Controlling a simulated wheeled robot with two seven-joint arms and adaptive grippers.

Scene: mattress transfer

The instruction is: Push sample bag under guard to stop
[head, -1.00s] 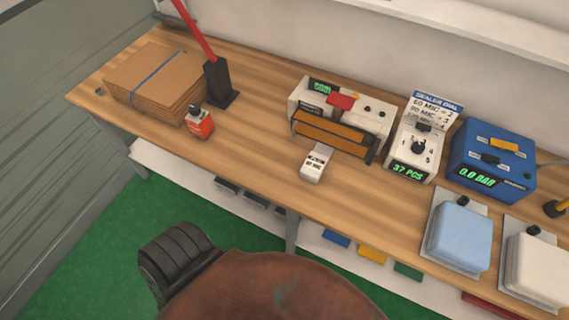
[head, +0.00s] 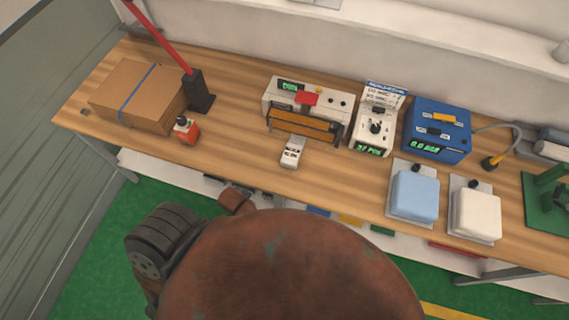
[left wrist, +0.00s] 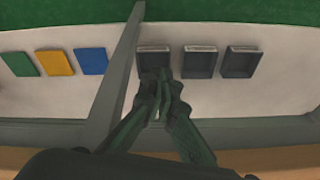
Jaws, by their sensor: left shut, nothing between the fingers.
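The sample bag (head: 291,153) is a small pale packet with a dark-lettered label. It lies on the bench at the front of the sealer (head: 337,101), and its far end meets the lower edge of the amber guard (head: 303,125). I cannot tell how far it reaches beneath. The stop is not distinguishable. My left gripper (left wrist: 160,95) is shut and empty in the left wrist view, in front of the lower shelf and away from the bag. In the head view my left gripper is not visible. My right gripper is in neither view.
A dial box (head: 375,128), blue unit (head: 438,130) and two pads (head: 415,195) stand right. Black trays (left wrist: 242,62) sit on the lower shelf. Bench left of the bag is clear.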

